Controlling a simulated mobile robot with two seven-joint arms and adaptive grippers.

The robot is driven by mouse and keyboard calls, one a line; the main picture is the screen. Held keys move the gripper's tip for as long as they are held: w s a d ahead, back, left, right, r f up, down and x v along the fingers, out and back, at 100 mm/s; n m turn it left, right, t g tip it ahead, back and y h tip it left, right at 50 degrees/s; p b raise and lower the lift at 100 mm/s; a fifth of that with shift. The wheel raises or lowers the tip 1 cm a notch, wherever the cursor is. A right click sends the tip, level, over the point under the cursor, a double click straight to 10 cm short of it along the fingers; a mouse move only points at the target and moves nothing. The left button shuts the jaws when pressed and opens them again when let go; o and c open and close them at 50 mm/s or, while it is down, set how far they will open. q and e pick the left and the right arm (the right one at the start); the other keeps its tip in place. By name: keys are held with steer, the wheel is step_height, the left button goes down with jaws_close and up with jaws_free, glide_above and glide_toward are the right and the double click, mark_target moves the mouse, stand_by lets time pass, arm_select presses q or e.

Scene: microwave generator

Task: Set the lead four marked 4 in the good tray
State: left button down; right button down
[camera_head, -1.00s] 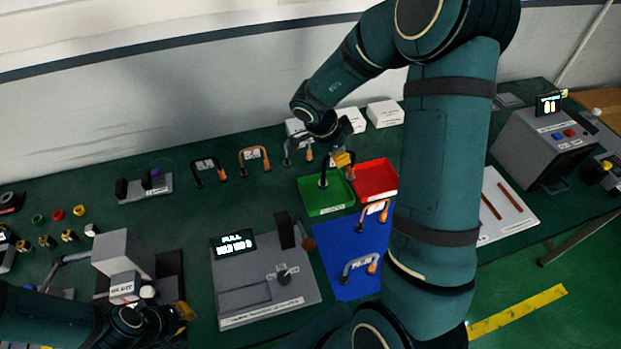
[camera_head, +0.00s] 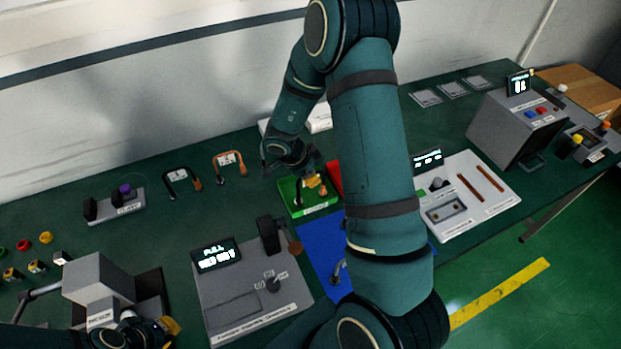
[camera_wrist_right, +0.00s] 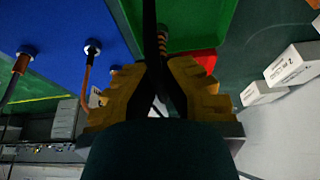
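My right gripper (camera_head: 312,181) is over the green tray (camera_head: 291,207), which I take for the good tray; the small print on its front is unreadable. It is shut on a lead whose black end (camera_head: 298,190) and copper end (camera_head: 323,190) hang within the tray's outline. I cannot tell whether they touch its floor, and the lead's number is hidden. In the right wrist view the yellow fingers (camera_wrist_right: 157,85) close around the dark lead, with the green tray (camera_wrist_right: 205,18) beyond. My left gripper (camera_head: 168,328) is at the lower left, beside a grey lever box; its opening is unclear.
A red tray (camera_head: 334,176) adjoins the green one, mostly behind my arm. A blue mat (camera_head: 315,240) in front holds another lead (camera_head: 338,270). Two leads (camera_head: 182,180) (camera_head: 229,162) stand at the back. A grey test station (camera_head: 248,290) stands front left of the trays.

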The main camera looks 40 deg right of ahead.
arm_select(q)
steer(key=shift+f, duration=0.1)
arm_select(e)
steer(key=shift+w+f, duration=0.1)
steer(key=shift+f, duration=0.2)
steer(key=shift+f, duration=0.1)
steer(key=c, duration=1.1)
jaws_free()
steer(key=shift+c, duration=0.2)
